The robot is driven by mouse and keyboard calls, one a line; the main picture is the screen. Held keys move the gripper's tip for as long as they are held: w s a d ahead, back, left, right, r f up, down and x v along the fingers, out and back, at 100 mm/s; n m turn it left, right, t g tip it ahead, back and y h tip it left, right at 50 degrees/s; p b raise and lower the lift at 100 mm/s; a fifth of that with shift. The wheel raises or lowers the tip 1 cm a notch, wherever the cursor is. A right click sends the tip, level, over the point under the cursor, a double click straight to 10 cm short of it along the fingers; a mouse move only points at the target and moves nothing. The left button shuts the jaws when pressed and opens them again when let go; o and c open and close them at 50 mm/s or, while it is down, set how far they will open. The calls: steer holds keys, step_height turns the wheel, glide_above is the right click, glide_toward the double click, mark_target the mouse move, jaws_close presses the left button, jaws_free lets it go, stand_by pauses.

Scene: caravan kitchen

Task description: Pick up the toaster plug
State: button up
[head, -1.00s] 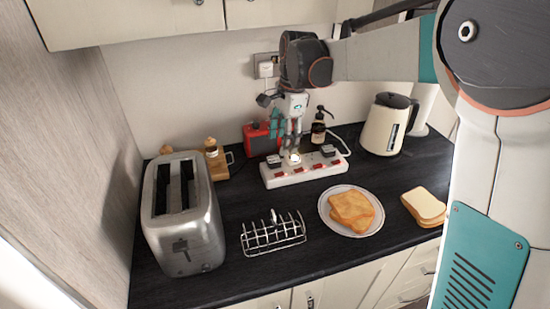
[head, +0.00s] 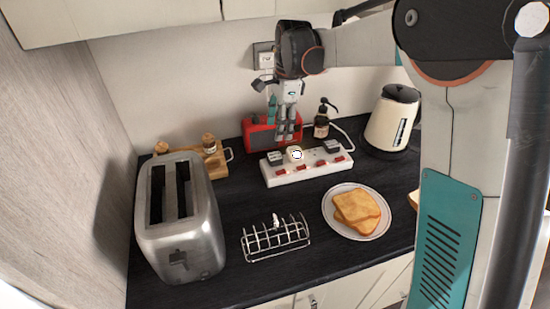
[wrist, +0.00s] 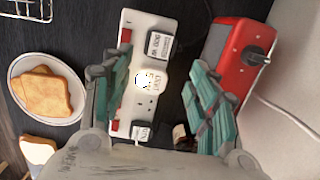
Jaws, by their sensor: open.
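A white power strip (head: 318,172) lies on the counter. It carries a dark plug at its left (head: 275,158), a pale plug (head: 295,154) beside it and a dark plug at its right (head: 332,146). The wrist view shows labels on the dark left plug (wrist: 158,43), the pale plug (wrist: 150,82) and the other dark plug (wrist: 142,130). I cannot read which is the toaster's. My gripper (head: 285,135) is open and empty, above the strip's left part. The pale plug shows between its fingers (wrist: 157,75), not touched.
A red box (head: 260,136) stands close behind my gripper. The steel toaster (head: 180,225) is at left, a wire toast rack (head: 275,238) in front. A plate (head: 377,229) of toast, a soap bottle (head: 321,125) and a kettle (head: 391,120) stand at right.

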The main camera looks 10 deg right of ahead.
mark_target(275, 156)
steer(key=f+b, duration=0.1)
steer(key=f, duration=0.2)
steer(key=a+f+b, duration=0.1)
steer(key=f, duration=0.3)
steer(key=f+b, duration=0.1)
steer(key=f, duration=0.3)
steer(key=shift+a+b, duration=0.15)
steer(key=shift+b, duration=0.15)
steer(key=shift+s+r, duration=0.1)
steer(key=c, duration=0.8)
